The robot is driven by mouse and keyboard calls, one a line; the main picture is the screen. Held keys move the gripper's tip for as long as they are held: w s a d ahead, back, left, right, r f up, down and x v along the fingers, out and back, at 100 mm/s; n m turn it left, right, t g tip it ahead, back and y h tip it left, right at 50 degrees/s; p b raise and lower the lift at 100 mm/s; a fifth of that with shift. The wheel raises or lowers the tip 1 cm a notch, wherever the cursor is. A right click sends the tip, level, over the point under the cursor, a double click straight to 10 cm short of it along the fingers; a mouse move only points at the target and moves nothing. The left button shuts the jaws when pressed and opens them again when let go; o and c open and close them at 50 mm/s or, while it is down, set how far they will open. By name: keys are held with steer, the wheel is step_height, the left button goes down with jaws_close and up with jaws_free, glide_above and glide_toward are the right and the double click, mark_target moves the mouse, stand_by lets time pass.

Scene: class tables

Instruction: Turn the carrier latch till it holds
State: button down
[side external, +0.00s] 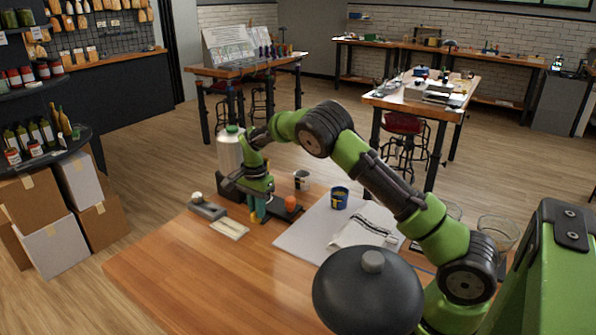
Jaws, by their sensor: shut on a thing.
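My gripper (257,210) points down at the far left part of the wooden table. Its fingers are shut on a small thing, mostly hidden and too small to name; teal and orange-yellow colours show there. A dark block (232,188) stands just behind and left of the gripper, and a dark flat piece (272,209) lies to its right. I cannot tell which part is the carrier latch or how far it is turned.
A pale bottle (230,152) with a green cap stands behind the gripper. A grey block (207,208) and pale tray (230,229) lie left. An orange piece (291,203), grey cup (301,181), blue can (339,198) and white cloth (366,228) are right. The front-left table (190,270) is clear.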

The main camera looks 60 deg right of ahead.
steer(key=c, duration=1.1)
jaws_free()
steer(key=shift+c, duration=0.2)
step_height(320, 180, up, 17)
steer(key=s+a+r+n+t, duration=0.1)
steer(key=s+a+n, duration=0.3)
steer(key=s, duration=0.5)
steer(key=s+a+r+n+t+y, duration=0.1)
steer(key=s+a+n, duration=0.4)
steer(key=s, duration=0.5)
steer(key=s+a+r+n+t+y, duration=0.1)
steer(key=s+a+n+t, duration=0.3)
steer(key=s, duration=0.6)
steer(key=shift+a+r+t, duration=0.4)
steer(key=shift+r+t, duration=0.2)
steer(key=shift+r, duration=0.3)
